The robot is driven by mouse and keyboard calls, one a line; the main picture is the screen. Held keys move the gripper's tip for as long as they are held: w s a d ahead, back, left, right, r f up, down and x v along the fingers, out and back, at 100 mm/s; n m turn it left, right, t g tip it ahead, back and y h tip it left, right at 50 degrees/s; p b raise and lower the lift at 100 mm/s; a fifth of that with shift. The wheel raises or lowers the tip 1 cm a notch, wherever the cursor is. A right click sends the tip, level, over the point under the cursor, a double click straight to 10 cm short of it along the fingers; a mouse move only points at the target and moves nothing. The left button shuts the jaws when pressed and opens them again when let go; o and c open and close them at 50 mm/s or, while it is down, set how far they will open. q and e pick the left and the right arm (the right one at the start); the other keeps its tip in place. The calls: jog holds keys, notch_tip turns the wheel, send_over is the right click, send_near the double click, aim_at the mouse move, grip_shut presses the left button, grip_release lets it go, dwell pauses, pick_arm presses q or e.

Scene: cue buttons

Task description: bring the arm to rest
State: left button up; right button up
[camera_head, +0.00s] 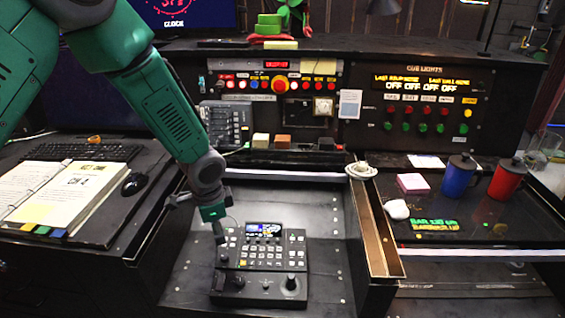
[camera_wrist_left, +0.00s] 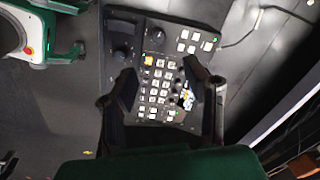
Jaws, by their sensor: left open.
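My left arm, green and grey, comes in from the upper left in the head view. Its left gripper (camera_head: 220,238) hangs over the left edge of a black control panel (camera_head: 262,262) with a small screen, several keys, knobs and a joystick. In the left wrist view my left gripper (camera_wrist_left: 163,84) is open and empty, its dark fingers spread over the keys of the control panel (camera_wrist_left: 150,122). I cannot tell whether the fingertips touch the panel. My right gripper is out of view.
An open binder (camera_head: 62,195), a keyboard (camera_head: 82,151) and a mouse (camera_head: 136,183) lie on the left. A blue mug (camera_head: 458,176), a red mug (camera_head: 506,179) and a pink note block (camera_head: 413,184) stand right. The cue-lights console (camera_head: 425,105) rises behind.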

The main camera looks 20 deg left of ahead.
pick_arm(q)
jog(key=s+d+f+n+g+h+b, duration=0.1)
jog(key=s+d+f+n+h+b, duration=0.25)
jog(key=s+f, duration=0.95)
jog(key=s+f+n+y+b, duration=0.1)
jog(key=s+f+n, duration=0.2)
jog(key=s, duration=0.5)
jog(key=s+f+n+y+b, duration=0.1)
jog(key=s+f+n+y, duration=0.1)
jog(key=s, duration=0.6)
jog(key=shift+a+f+n, duration=0.3)
jog(key=shift+f+n, duration=0.25)
jog(key=shift+f, duration=0.4)
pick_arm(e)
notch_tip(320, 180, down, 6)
pick_arm(q)
jog(key=shift+c, duration=0.9)
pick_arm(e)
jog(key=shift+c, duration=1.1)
pick_arm(q)
jog(key=shift+s, duration=0.1)
